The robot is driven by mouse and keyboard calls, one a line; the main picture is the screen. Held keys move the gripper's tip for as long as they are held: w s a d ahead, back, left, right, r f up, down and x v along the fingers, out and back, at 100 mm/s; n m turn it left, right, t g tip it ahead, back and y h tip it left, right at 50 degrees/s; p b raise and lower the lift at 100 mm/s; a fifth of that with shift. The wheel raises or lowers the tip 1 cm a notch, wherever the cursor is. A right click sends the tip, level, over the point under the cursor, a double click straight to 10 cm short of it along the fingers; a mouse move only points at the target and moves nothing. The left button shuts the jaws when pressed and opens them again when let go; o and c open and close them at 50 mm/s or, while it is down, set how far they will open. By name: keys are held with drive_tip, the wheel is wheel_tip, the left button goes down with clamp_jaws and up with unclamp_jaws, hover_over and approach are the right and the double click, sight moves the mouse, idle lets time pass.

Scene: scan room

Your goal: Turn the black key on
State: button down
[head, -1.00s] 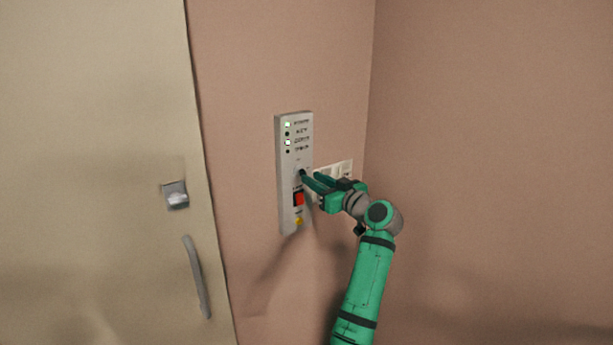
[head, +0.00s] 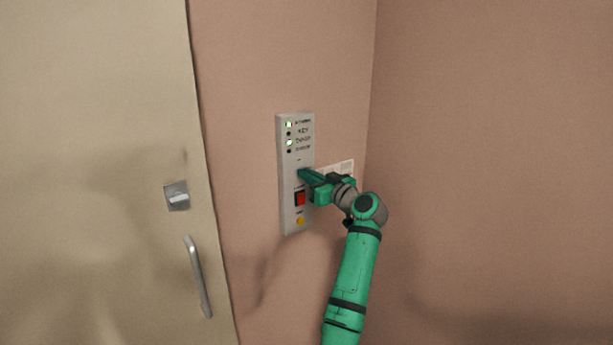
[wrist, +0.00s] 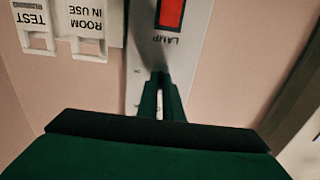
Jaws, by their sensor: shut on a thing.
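The grey control panel (head: 295,220) is fixed upright on the pink wall. My gripper (head: 302,174) is at the panel's middle, its fingertips against the key's place, above the red switch. The fingers are close together, shut on the black key, which they hide in the head view. In the wrist view my gripper (wrist: 160,78) points at the panel (wrist: 145,60), and only a dark bit shows between the fingertips. How far the key is turned cannot be told.
A red lamp switch (head: 300,198) and a yellow button (head: 300,221) sit below the fingers. Green lights (head: 289,142) show above. White sign plates (head: 346,167) are right of the panel. A beige door (head: 100,120) with a handle (head: 197,275) stands left.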

drive_tip(key=shift+d+m, duration=0.1)
drive_tip(key=shift+m, duration=0.2)
drive_tip(key=shift+d+m, duration=0.15)
drive_tip(key=shift+m, duration=4.2)
drive_tip(key=shift+d+m, duration=0.1)
drive_tip(key=shift+m, duration=4.25)
drive_tip(key=c, duration=1.9)
unclamp_jaws()
drive_tip(key=shift+a+f, duration=0.1)
